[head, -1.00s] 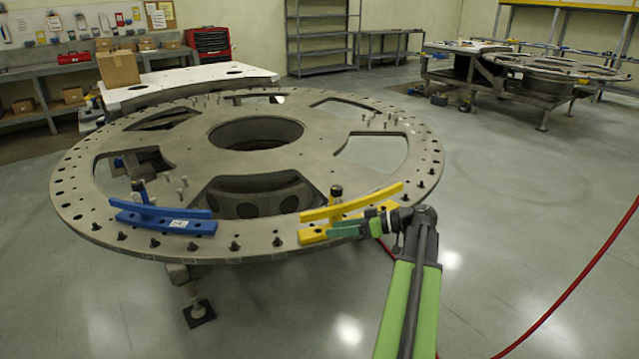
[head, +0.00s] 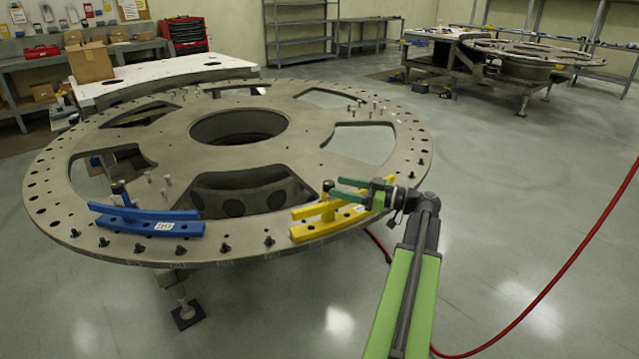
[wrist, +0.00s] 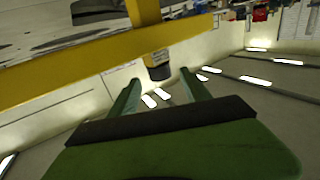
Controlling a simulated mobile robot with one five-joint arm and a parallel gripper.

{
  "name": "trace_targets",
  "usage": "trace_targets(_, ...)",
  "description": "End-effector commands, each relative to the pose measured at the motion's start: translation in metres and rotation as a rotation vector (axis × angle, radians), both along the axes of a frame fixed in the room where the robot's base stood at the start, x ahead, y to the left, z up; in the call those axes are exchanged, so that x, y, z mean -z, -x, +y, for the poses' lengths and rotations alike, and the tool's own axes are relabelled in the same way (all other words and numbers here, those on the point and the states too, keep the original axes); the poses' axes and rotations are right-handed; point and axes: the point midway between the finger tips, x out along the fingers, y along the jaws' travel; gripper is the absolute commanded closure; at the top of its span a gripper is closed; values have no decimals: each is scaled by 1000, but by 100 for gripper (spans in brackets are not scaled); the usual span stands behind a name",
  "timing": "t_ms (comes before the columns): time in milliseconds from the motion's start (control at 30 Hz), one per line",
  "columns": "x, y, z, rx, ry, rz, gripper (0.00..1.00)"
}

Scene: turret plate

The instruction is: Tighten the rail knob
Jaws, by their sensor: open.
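The yellow rail clamp (head: 312,230) sits on the near rim of the round metal plate (head: 135,256). A small dark knob (head: 327,186) stands at its upper bar. My gripper (head: 336,188) is level with the knob, its green fingers open and pointing left, partly covering the upper bar. In the wrist view, the dark knob (wrist: 158,70) shows beside the yellow bar (wrist: 100,63), between and slightly beyond the open fingertips of my gripper (wrist: 160,78). I cannot tell whether they touch the knob; nothing is gripped.
A blue rail clamp (head: 140,222) with its own dark knob sits farther left on the rim. Several black bolts stand along the rim. A red hose (head: 570,270) lies on the floor at right. A second plate stand (head: 520,60) is far off; the floor between is clear.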

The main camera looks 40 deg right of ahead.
Motion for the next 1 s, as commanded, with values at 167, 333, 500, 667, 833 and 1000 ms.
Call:
trace_targets(167, 0, -39, 18, -2, 0, 0, 44)
trace_targets(333, 0, -62, 27, -1, 0, 0, 44)
trace_targets(500, 0, -69, 30, 2, 0, 1, 44)
trace_targets(667, 0, -69, 30, 2, 0, 1, 44)
trace_targets(833, 0, -68, 30, 2, 0, 1, 60)
trace_targets(1000, 0, -68, 30, 2, 0, 1, 82)
